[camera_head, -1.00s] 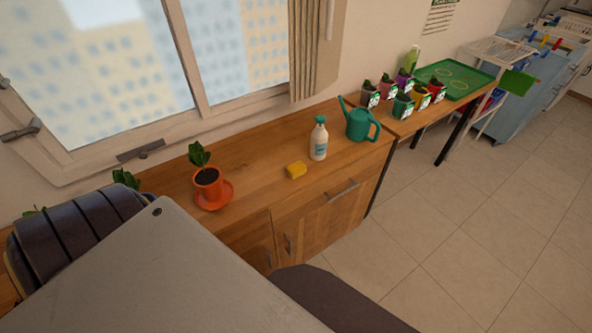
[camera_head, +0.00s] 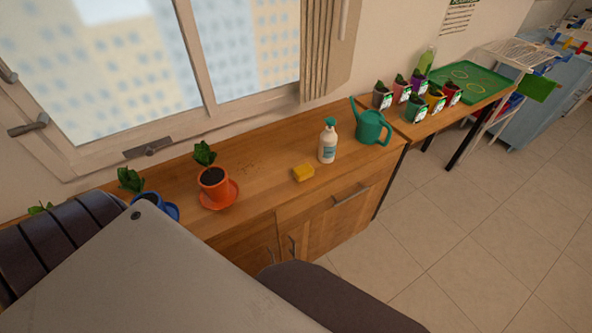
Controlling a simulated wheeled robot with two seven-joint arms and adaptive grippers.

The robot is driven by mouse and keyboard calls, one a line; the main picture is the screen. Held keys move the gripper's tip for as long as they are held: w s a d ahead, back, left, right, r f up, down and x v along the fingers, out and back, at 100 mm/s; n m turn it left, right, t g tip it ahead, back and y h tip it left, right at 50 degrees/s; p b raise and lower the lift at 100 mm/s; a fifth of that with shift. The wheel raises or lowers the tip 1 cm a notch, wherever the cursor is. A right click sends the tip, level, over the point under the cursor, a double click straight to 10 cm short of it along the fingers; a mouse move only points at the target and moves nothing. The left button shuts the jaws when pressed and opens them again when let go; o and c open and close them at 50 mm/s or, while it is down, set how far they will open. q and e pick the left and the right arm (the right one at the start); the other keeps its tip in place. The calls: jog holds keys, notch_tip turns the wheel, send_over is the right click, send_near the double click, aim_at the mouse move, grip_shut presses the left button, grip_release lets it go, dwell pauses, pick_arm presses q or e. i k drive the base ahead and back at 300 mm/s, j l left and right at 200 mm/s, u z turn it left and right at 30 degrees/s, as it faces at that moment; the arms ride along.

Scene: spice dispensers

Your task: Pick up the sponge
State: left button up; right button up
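The yellow sponge (camera_head: 303,173) lies on the wooden cabinet top (camera_head: 262,178), near its front edge. It sits between the orange plant pot and the white spray bottle, apart from both. Neither of my grippers shows in the head view. Large dark and grey parts, which seem to be my own body, fill the lower left of the view and hide part of the cabinet.
An orange pot on a saucer (camera_head: 214,184) stands left of the sponge. The spray bottle (camera_head: 328,146) and a green watering can (camera_head: 371,127) stand to its right. Further right are several potted seedlings and a green tray (camera_head: 484,88). A blue pot (camera_head: 170,209) is partly hidden.

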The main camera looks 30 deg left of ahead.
aim_at(302, 172)
jog(key=i+u, duration=0.15)
jog(key=u, duration=0.2)
jog(key=i+u, duration=0.15)
jog(key=u, duration=0.25)
jog(key=i+u, duration=0.15)
jog(key=u, duration=0.2)
